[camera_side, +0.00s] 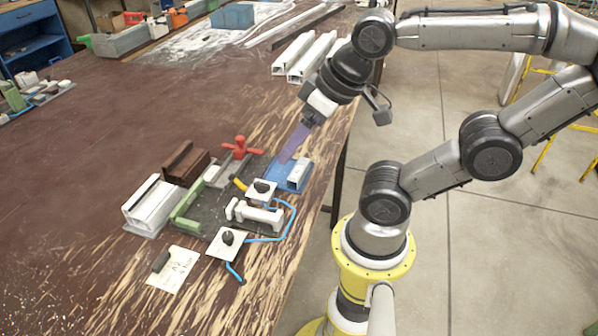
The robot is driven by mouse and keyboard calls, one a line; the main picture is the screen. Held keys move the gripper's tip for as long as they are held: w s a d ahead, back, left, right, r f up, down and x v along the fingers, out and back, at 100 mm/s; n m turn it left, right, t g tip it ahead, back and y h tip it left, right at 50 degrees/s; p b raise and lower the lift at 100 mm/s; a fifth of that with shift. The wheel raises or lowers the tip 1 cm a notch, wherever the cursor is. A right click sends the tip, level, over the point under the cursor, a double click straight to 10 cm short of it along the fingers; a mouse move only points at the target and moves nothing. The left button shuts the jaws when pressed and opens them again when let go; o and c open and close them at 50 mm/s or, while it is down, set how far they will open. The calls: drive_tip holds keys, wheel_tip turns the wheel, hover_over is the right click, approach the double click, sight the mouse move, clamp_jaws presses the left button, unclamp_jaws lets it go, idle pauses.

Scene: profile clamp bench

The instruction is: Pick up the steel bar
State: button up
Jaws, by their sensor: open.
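My gripper (312,118) is above the right back part of the bench, pointing down and to the left. It is open, though its fingers are small and hard to make out. A translucent purple wedge (294,145) extends from it toward a blue tray (283,183). A short pale metal-looking piece (299,171) lies in the tray, apart from the gripper. I cannot tell for sure whether this piece is the steel bar. A clamp with a red star handle (239,149) stands left of the tray.
A white profile (154,203) and a brown profile (186,161) stand left of the clamp. White toggle units (228,243) with blue hose (290,222) are in front. A card (172,270) lies near the front. Long white profiles (305,57) lie behind. The table's left is mostly clear.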

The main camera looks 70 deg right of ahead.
drive_tip(key=w+d+m+g, duration=0.1)
drive_tip(key=w+d+m, duration=0.1)
drive_tip(key=w+m, duration=0.3)
drive_tip(key=m+g, duration=0.5)
drive_tip(key=m, duration=0.7)
hover_over(299, 169)
wheel_tip(299, 169, down, 8)
wheel_tip(299, 169, down, 14)
drive_tip(key=shift+r, duration=0.25)
clamp_jaws()
